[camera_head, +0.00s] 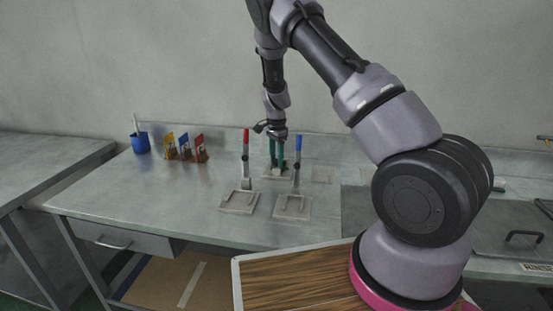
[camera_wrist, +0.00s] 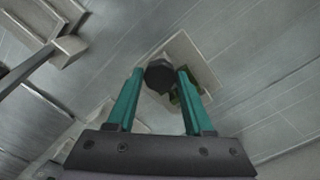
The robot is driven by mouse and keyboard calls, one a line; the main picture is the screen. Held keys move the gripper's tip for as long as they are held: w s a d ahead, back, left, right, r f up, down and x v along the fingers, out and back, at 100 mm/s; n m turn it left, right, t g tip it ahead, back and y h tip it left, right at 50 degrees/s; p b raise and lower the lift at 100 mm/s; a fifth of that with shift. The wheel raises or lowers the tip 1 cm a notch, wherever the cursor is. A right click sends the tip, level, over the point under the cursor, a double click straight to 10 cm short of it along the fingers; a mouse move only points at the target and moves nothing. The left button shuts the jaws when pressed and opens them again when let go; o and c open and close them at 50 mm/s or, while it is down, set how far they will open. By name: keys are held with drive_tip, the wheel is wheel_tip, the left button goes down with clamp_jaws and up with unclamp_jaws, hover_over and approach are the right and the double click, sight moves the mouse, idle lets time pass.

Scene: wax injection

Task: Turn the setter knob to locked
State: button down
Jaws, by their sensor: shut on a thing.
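The setter knob (camera_wrist: 160,75) is a dark, many-sided knob in the wrist view, above a pale square base plate (camera_wrist: 196,62). My gripper (camera_wrist: 160,73) has its two green fingers on either side of the knob, shut on it near the fingertips. In the head view my gripper (camera_head: 277,163) points down at the back of the steel bench, between and behind two upright levers. The knob is mostly hidden there by the fingers. I cannot read any locked mark or tell the knob's turn angle.
A red-handled lever (camera_head: 246,143) and a blue-handled lever (camera_head: 298,148) stand close by on flat plates. A blue cup (camera_head: 140,143) and several coloured holders (camera_head: 185,150) stand at left. The bench's left front (camera_head: 150,200) is clear.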

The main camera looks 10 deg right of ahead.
drive_tip(key=shift+c, duration=1.4)
unclamp_jaws()
wheel_tip(320, 180, up, 11)
drive_tip(key=shift+f, duration=0.1)
wheel_tip(320, 180, up, 13)
drive_tip(key=n+t+y, duration=0.1)
drive_tip(key=n+y, duration=0.1)
hover_over(276, 160)
drive_tip(key=s+d, duration=0.3)
drive_tip(key=s, duration=0.4)
drive_tip(key=s+d+r+n+t+y, duration=0.1)
drive_tip(key=s+r+n+t, duration=0.1)
drive_tip(key=s+r, duration=0.75)
drive_tip(key=s+d+r+n+t, duration=0.1)
drive_tip(key=s+r+n+t, duration=0.1)
drive_tip(key=s, duration=0.7)
drive_tip(key=s+d+r+n+t+h, duration=0.1)
drive_tip(key=s+r+n+t, duration=0.1)
drive_tip(key=s, duration=0.8)
drive_tip(key=shift+r+n, duration=0.7)
